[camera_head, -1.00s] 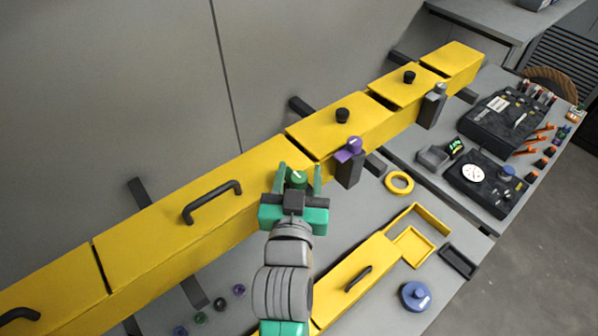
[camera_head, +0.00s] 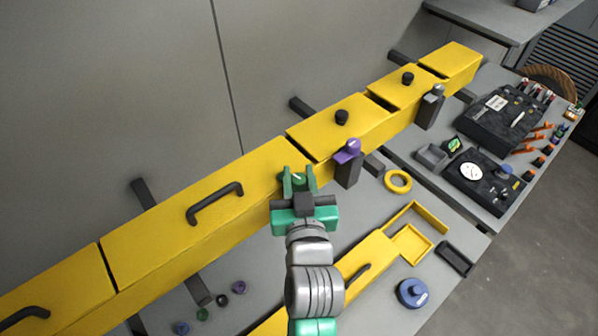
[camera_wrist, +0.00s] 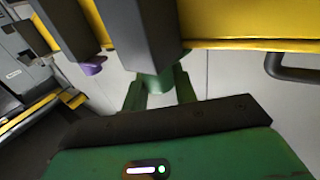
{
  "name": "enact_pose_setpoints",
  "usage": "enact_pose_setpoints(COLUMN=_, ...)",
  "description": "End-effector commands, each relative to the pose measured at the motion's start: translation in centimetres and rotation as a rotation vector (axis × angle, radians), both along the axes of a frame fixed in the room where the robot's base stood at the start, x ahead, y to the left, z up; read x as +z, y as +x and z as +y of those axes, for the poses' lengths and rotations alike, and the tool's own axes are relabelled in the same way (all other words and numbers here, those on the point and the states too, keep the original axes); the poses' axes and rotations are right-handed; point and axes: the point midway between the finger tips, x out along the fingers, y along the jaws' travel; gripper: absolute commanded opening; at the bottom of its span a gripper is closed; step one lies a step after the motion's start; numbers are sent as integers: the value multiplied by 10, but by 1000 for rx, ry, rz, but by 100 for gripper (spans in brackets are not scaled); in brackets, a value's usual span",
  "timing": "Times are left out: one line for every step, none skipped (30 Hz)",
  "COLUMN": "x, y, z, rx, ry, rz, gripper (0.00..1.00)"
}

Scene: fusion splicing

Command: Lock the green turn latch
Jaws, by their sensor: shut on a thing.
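The green turn latch (camera_head: 298,179) sits at the front side of the long yellow duct, left of the purple latch. A white line shows on its top. My gripper (camera_head: 298,184), with green fingers, is shut on it from the front. In the wrist view the green latch (camera_wrist: 154,82) is between the fingertips, below a dark post, and partly hidden by it. Its exact turn angle is hard to tell.
The yellow duct (camera_head: 160,240) runs diagonally along the wall. A purple latch (camera_head: 348,150) on a dark post stands just right of my gripper. A grey latch (camera_head: 434,92) is farther right.

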Motion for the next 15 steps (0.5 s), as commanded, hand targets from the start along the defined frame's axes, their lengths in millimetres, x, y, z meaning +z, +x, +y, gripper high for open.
enact_pose_setpoints(x=-3, y=0, z=-3, rx=27, ry=2, rz=-5, gripper=5)
enact_pose_setpoints(x=-4, y=0, z=-3, rx=48, ry=3, rz=-6, gripper=5)
enact_pose_setpoints(x=-5, y=0, z=-2, rx=75, ry=1, rz=-7, gripper=5)
enact_pose_setpoints(x=-6, y=0, z=-2, rx=95, ry=0, rz=-7, gripper=5)
enact_pose_setpoints(x=-6, y=0, z=-2, rx=115, ry=0, rz=-7, gripper=5)
enact_pose_setpoints(x=-6, y=0, z=-2, rx=141, ry=-1, rz=-8, gripper=5)
enact_pose_setpoints(x=-6, y=0, z=-2, rx=159, ry=-1, rz=-9, gripper=5)
enact_pose_setpoints(x=-7, y=0, z=-2, rx=177, ry=-2, rz=-8, gripper=5)
enact_pose_setpoints(x=-6, y=0, z=-2, rx=200, ry=-2, rz=-9, gripper=5)
enact_pose_setpoints(x=-6, y=0, z=-2, rx=215, ry=-2, rz=-8, gripper=5)
enact_pose_setpoints(x=-5, y=0, z=-2, rx=229, ry=-2, rz=-8, gripper=5)
enact_pose_setpoints(x=-5, y=0, z=-1, rx=248, ry=-1, rz=-8, gripper=5)
enact_pose_setpoints(x=-4, y=0, z=-1, rx=260, ry=-1, rz=-7, gripper=5)
enact_pose_setpoints(x=-4, y=0, z=-1, rx=272, ry=-2, rz=-6, gripper=5)
enact_pose_setpoints(x=-3, y=0, z=-1, rx=284, ry=-2, rz=-7, gripper=5)
